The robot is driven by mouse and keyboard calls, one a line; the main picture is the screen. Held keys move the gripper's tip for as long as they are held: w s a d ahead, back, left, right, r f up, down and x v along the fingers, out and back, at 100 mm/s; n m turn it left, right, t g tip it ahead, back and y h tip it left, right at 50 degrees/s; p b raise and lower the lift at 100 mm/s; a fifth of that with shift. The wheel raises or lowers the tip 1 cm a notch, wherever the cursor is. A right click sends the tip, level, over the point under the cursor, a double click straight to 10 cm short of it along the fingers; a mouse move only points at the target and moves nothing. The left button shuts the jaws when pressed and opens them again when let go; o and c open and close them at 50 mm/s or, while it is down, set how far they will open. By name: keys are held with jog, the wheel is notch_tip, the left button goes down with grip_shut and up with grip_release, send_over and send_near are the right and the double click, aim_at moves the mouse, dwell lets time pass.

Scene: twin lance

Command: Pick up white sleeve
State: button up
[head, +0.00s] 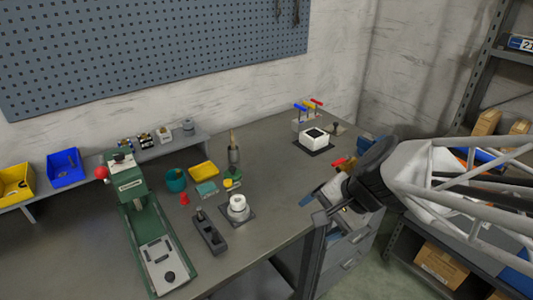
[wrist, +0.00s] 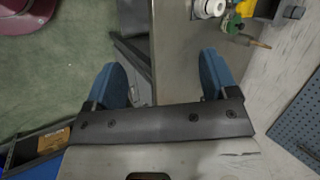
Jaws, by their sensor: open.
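The white sleeve (head: 238,203) is a short round white piece, standing upright on a dark square plate near the front edge of the workbench. It also shows at the top edge of the wrist view (wrist: 209,8), partly cut off. My gripper (wrist: 162,78) is open and empty, its two blue fingers wide apart. In the head view my gripper (head: 318,197) is right of the sleeve, near the bench's right front corner, clear of it. One finger is partly hidden there.
A teal cup (head: 176,180), red piece (head: 184,198) and yellow tray (head: 204,170) lie behind. A white box (head: 314,138) stands at the back right.

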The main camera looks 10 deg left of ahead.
jog(key=w+a+f+m+t+y, duration=0.2)
jog(key=w+a+f+m+y, duration=0.25)
jog(key=w+a+m, duration=0.5)
jog(key=m+t, duration=0.3)
jog(key=m, duration=0.5)
send_near(235, 199)
jog(key=shift+w+a+f+m+y, duration=0.25)
jog(key=shift+w+a+f+m, duration=0.1)
jog(key=shift+a+f, duration=0.1)
jog(key=shift+a, duration=0.1)
jog(key=shift+x, duration=1.25)
jog(key=shift+x, duration=2.6)
